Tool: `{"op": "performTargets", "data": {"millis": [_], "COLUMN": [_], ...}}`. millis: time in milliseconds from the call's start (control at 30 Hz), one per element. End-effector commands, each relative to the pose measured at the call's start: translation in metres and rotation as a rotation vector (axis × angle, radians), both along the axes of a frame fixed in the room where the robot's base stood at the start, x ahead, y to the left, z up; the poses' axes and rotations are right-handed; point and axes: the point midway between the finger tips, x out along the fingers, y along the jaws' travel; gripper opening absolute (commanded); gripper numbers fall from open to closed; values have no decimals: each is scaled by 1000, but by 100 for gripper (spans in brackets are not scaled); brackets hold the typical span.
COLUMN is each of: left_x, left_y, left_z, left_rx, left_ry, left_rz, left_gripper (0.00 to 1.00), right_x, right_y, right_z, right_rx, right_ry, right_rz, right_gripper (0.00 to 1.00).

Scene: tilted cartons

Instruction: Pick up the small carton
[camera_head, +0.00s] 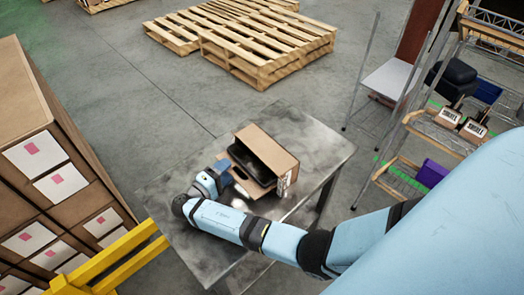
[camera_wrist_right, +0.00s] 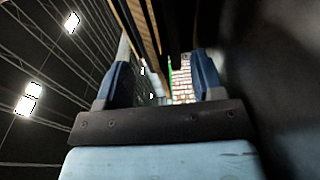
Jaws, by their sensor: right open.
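A small brown carton (camera_head: 276,150) with an open side lies tilted on the grey table; its inside is dark. My right gripper (camera_head: 228,178) is at the carton's left side, close to its lower left edge. In the right wrist view the two blue fingers of my right gripper (camera_wrist_right: 162,82) stand apart. A brown and dark edge, seemingly the carton's (camera_wrist_right: 140,28), reaches down toward the space between them. I cannot tell whether the fingers touch the carton. My left gripper is not in view.
The table (camera_head: 318,140) has free room behind and left of the carton. Large stacked cartons (camera_head: 45,170) and a yellow frame (camera_head: 115,262) stand at the left. Wooden pallets (camera_head: 255,40) lie on the floor behind. A shelf rack (camera_head: 435,130) stands at the right.

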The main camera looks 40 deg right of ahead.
Motion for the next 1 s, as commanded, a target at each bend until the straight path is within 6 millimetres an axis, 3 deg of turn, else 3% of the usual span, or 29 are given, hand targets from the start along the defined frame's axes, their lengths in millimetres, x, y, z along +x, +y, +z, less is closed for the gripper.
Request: {"op": "performTargets", "data": {"millis": [200,433,667,1000], "left_x": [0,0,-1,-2], "left_y": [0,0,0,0], "left_z": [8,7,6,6], "left_rx": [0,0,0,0], "left_ry": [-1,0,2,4], "left_rz": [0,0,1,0], "left_gripper": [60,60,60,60], "right_x": [8,8,8,8], "right_y": [-31,-33,-32,-32], "right_z": [1,0,0,5], "right_rx": [0,0,1,0], "right_ry": [0,0,0,-2], "right_rz": [-1,0,0,0], "right_gripper": [62,62,11,11]}}
